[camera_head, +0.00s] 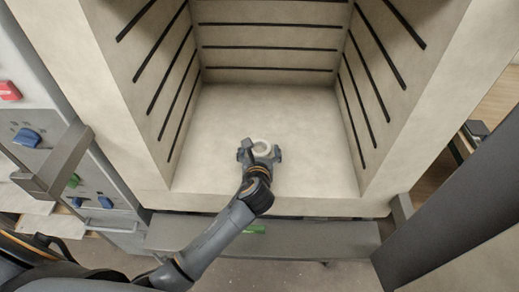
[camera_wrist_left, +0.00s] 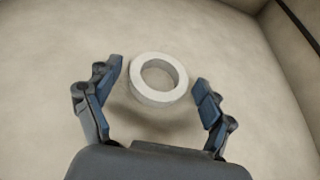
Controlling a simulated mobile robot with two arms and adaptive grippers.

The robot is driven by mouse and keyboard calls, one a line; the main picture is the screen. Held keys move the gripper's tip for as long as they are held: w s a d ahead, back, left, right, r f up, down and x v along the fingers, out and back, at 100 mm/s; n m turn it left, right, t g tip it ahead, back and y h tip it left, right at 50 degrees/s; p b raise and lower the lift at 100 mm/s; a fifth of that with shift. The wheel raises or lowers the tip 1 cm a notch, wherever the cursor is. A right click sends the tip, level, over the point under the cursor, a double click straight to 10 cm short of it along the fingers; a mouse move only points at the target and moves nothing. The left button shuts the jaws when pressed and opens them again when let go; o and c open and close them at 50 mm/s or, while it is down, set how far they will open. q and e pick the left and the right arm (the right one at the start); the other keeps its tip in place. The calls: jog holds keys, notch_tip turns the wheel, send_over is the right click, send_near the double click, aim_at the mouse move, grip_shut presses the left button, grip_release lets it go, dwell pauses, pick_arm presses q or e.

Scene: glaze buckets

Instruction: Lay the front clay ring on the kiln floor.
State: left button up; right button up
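A pale clay ring (camera_head: 262,147) is in the kiln, at the front middle of the kiln floor (camera_head: 290,118). In the left wrist view the ring (camera_wrist_left: 142,91) appears to lie flat on the floor, with a dark shadow at its near side. My left gripper (camera_head: 260,153) is just in front of the ring. In the left wrist view its fingers (camera_wrist_left: 157,88) are spread wide on either side of the ring, with gaps between, so they do not touch it. My right gripper is not in view.
The kiln walls (camera_head: 268,35), with dark horizontal grooves, stand at the back and both sides. The floor around the ring is clear. A grey ledge (camera_head: 320,240) with a green item (camera_head: 254,229) lies below the kiln mouth. A control panel (camera_head: 60,140) stands left.

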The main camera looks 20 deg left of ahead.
pick_arm(q)
jog(key=shift+r, duration=0.15)
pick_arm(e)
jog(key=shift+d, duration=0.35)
pick_arm(q)
jog(key=shift+s+d+r, duration=0.1)
jog(key=shift+s, duration=0.2)
jog(key=p+v, duration=0.1)
jog(key=v, duration=1)
jog(key=shift+s, duration=0.2)
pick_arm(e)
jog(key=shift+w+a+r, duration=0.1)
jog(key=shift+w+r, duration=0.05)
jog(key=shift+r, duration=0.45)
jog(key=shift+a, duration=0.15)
pick_arm(q)
jog(key=shift+d, duration=0.1)
